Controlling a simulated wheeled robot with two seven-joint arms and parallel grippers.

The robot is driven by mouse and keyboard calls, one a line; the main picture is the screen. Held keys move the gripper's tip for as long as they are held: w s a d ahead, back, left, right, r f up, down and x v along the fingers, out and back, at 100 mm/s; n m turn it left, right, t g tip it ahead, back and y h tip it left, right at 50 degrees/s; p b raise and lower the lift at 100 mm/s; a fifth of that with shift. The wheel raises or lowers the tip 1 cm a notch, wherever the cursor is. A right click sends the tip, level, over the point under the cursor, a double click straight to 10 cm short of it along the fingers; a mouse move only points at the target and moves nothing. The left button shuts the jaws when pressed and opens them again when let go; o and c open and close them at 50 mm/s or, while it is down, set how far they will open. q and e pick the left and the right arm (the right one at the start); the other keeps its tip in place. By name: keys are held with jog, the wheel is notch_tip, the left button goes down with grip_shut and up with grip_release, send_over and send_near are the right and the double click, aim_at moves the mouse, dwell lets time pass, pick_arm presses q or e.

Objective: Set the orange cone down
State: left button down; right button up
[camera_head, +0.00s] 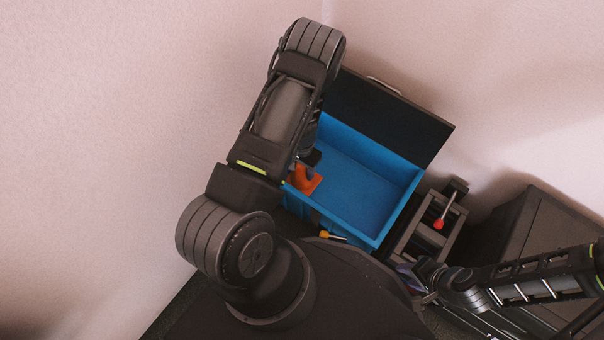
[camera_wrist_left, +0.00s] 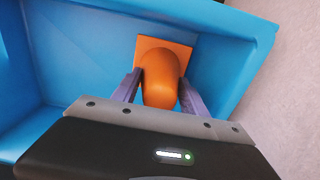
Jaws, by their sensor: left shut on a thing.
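The orange cone (camera_head: 304,181) has a square orange base and shows at the left side of the blue box (camera_head: 362,184), partly hidden by my left arm. In the left wrist view the cone (camera_wrist_left: 160,78) is between the two fingers of my left gripper (camera_wrist_left: 159,90), which is shut on it. The cone's square base is on the far side, towards the blue surfaces of the box. I cannot tell whether the base touches the box. My right gripper (camera_head: 429,286) is at the lower right; its fingers are too small to read.
The open blue box has a dark lid (camera_head: 385,115) raised at its back. A screwdriver-like tool with an orange handle (camera_head: 325,235) lies by the box's front edge. A dark stand with a red-ended rod (camera_head: 439,224) is right of the box. The box's middle is clear.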

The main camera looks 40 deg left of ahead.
pick_arm(q)
jog(key=shift+f+b, duration=0.5)
jog(key=shift+f, duration=1.4)
jog(key=shift+f, duration=0.1)
jog(key=c, duration=0.6)
grip_release()
jog(key=shift+r, duration=0.5)
notch_tip(320, 180, up, 10)
jog(key=p, duration=0.4)
jog(key=shift+r, duration=0.6)
